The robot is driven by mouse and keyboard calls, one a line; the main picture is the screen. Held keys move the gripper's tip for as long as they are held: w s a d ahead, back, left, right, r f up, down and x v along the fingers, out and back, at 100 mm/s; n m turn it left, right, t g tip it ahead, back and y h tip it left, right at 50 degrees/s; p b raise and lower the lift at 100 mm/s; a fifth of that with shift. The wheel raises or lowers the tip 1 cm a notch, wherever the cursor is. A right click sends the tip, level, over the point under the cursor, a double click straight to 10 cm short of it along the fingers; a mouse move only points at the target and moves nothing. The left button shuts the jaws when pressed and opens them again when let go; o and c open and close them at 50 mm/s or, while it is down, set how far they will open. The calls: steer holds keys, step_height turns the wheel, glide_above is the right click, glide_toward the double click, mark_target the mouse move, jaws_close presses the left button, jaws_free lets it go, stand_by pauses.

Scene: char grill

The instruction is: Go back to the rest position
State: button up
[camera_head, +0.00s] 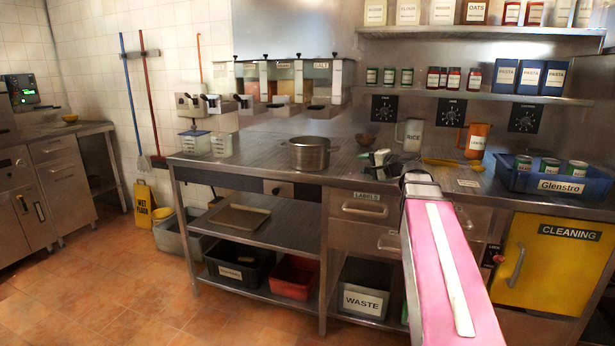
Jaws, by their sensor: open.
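A pink link of my own arm (452,270) with a white stripe rises from the lower right of the head view. It ends in a grey metal joint (418,180) in front of the steel counter (265,165). I cannot make out my gripper or its fingers in this view. A small dark and white device with a green part (380,157) lies on the counter just left of the joint; I cannot tell what it is.
A steel pot (309,153) stands on the counter. A blue crate of cans (560,189) sits at the right, above a yellow cleaning door (548,262). A waste bin (363,302) and a red bin (293,277) are below.

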steer(key=s+f+n+g+h, duration=0.2)
steer(key=s+f, duration=0.4)
steer(key=f, duration=0.8)
steer(key=s+f+n+g+h, duration=0.3)
steer(key=s+f+g+h, duration=0.2)
steer(key=f, duration=0.9)
steer(key=s+a+f+n+g+h, duration=0.1)
steer(key=s+f+n+g+h, duration=0.2)
steer(key=s+f, duration=0.6)
step_height(320, 180, down, 5)
steer(key=shift+s+r+g+h, duration=0.1)
steer(key=shift+s+g+h, duration=0.2)
steer(key=shift+g, duration=0.6)
